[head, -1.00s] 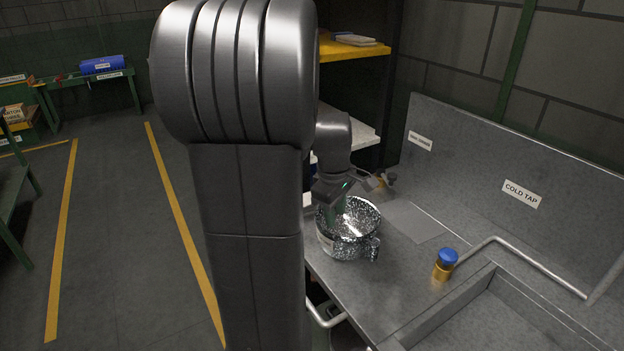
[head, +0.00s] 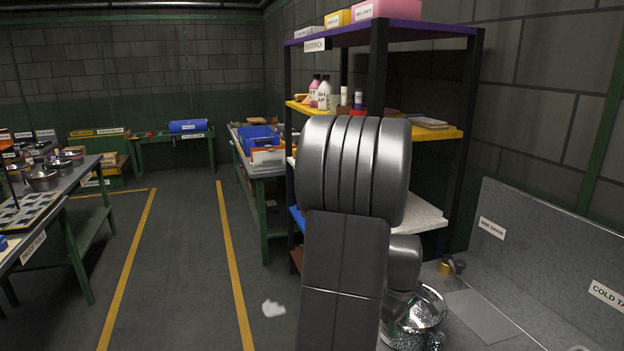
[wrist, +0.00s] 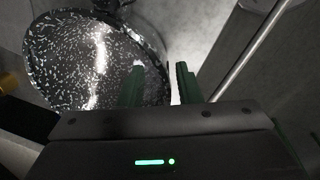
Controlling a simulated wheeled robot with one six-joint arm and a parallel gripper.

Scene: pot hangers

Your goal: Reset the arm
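My arm fills the middle of the head view, with its lower part in front of the sink counter. My gripper (wrist: 160,84) shows in the wrist view with its two green fingers apart. One finger is over the inside of a speckled, shiny metal pot (wrist: 85,58), the other is outside its rim. The wall of the pot lies between them, and I see no clear grip on it. In the head view the pot (head: 424,312) stands low at the right, partly hidden by my arm. The gripper is hidden there.
A shelf rack (head: 470,140) with bottles and boxes stands close behind my arm. The counter's back panel (head: 540,235) is at the right. A table (head: 70,200) with pots is at the left. Yellow-lined floor (head: 180,250) is open between, with a small white patch (head: 273,308).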

